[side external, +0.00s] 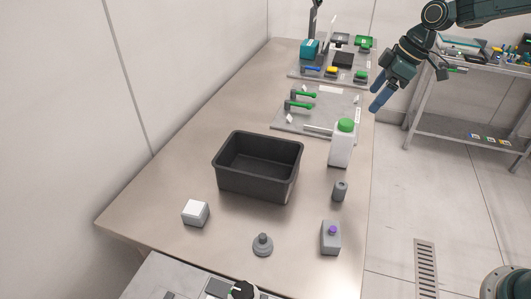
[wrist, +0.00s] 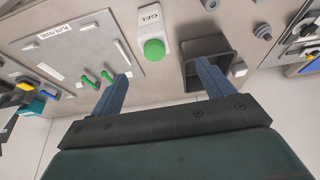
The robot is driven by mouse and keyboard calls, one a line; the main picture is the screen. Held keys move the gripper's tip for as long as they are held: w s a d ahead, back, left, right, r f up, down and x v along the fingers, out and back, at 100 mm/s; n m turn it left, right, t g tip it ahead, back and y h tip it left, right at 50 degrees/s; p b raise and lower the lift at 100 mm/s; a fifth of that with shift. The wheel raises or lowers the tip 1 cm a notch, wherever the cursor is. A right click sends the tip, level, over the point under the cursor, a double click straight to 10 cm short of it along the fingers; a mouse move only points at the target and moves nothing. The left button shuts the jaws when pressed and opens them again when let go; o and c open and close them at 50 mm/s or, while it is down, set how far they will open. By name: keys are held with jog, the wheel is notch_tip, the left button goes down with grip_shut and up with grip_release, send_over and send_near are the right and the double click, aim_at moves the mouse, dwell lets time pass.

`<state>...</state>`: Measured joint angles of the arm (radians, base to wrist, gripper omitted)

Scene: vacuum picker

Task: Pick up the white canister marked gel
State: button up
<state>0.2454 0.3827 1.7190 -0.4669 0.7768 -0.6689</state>
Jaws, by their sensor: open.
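The white canister (side external: 341,149) with a green cap stands upright on the table, to the right of the black bin in the side external view. In the wrist view the canister (wrist: 149,19) shows its GEL label, with the green cap (wrist: 154,50) toward me. My gripper (side external: 378,100) is in the air past the table's right edge, apart from the canister. In the wrist view its two blue fingers are spread wide and empty (wrist: 163,80), with the canister beyond the gap between them.
A black open bin (side external: 258,168) stands left of the canister. A grey plate with green-handled parts (side external: 300,118) lies behind it. A small grey cylinder (side external: 340,190), a grey bottle with purple top (side external: 331,238), a grey suction-cup-like piece (side external: 263,246) and a white-topped box (side external: 195,213) stand in front.

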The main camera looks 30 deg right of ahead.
aim_at(344, 131)
jog(key=shift+w+d+x, duration=0.15)
jog(key=shift+x, duration=1.6)
jog(key=shift+w+d+x, duration=0.15)
jog(key=shift+x, duration=1.55)
jog(key=shift+w+d+x, duration=0.15)
jog(key=shift+x, duration=1.6)
jog(key=shift+f, duration=0.1)
jog(key=shift+x, duration=2.55)
jog(key=c, duration=1.3)
jog(key=shift+o, duration=0.2)
jog(key=shift+r, duration=0.2)
